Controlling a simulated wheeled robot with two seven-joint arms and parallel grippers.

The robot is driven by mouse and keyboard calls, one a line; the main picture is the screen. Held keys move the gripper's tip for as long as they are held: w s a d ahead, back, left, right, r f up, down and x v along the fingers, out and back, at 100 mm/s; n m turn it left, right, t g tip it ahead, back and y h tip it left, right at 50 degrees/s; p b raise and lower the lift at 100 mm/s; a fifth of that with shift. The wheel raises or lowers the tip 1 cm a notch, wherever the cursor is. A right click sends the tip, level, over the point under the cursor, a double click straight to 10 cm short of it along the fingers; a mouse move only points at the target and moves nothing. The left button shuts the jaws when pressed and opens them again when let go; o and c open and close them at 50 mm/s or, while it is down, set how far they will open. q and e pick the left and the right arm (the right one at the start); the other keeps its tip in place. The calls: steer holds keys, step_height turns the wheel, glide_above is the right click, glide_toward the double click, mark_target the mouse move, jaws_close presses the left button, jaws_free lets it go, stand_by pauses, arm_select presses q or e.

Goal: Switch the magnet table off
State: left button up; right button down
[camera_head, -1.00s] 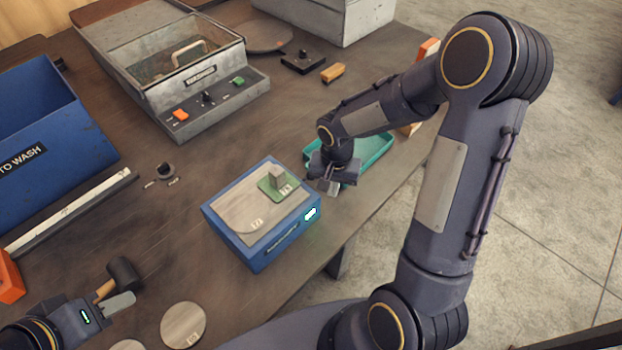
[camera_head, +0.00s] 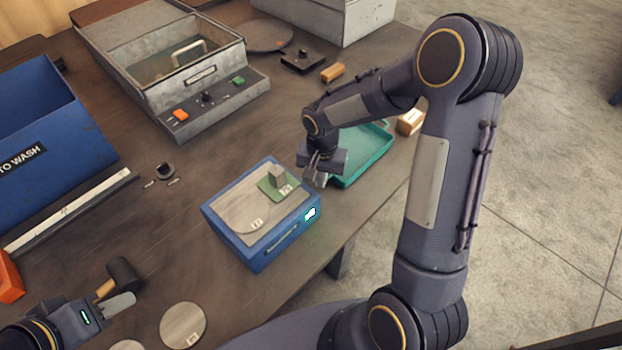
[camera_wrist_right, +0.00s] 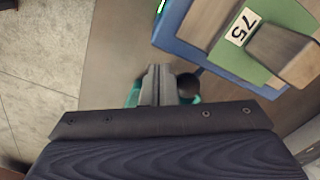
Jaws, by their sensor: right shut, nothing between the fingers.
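The magnet table is a blue box (camera_head: 282,250) with a pale top and a lit white-green light (camera_head: 310,214) on its front right side. It also shows at the top of the right wrist view (camera_wrist_right: 200,58). A round disc tagged 17 (camera_head: 248,212) and a green plate tagged 75 (camera_head: 267,188) with a grey block lie on top. My right gripper (camera_head: 316,180) is shut and empty, beside the box's back right corner. In the right wrist view its fingers (camera_wrist_right: 157,80) are together beside a dark round knob (camera_wrist_right: 188,86). My left gripper (camera_head: 122,303) is at lower left; its jaw opening is unclear.
A teal tray (camera_head: 365,160) stands just behind my right gripper. A mallet (camera_head: 122,272) lies by my left gripper, and a loose disc (camera_head: 183,325) lies near the front edge. A grey machine (camera_head: 190,80) and blue bin (camera_head: 50,125) stand behind.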

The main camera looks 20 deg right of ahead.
steer(key=shift+w+a+f, duration=0.1)
steer(key=shift+w+a, duration=0.35)
steer(key=shift+w, duration=0.4)
steer(key=shift+w+a, duration=0.4)
steer(key=shift+w, duration=0.45)
steer(key=shift+w+a+f, duration=0.1)
steer(key=shift+w, duration=0.35)
steer(key=shift+w+a+r, duration=0.2)
steer(key=shift+w, duration=0.25)
step_height(320, 180, up, 9)
steer(key=w+p, duration=0.1)
steer(key=p, duration=0.4)
steer(key=shift+w+a+p, duration=0.15)
steer(key=shift+a+p, duration=0.05)
steer(key=shift+p, duration=0.1)
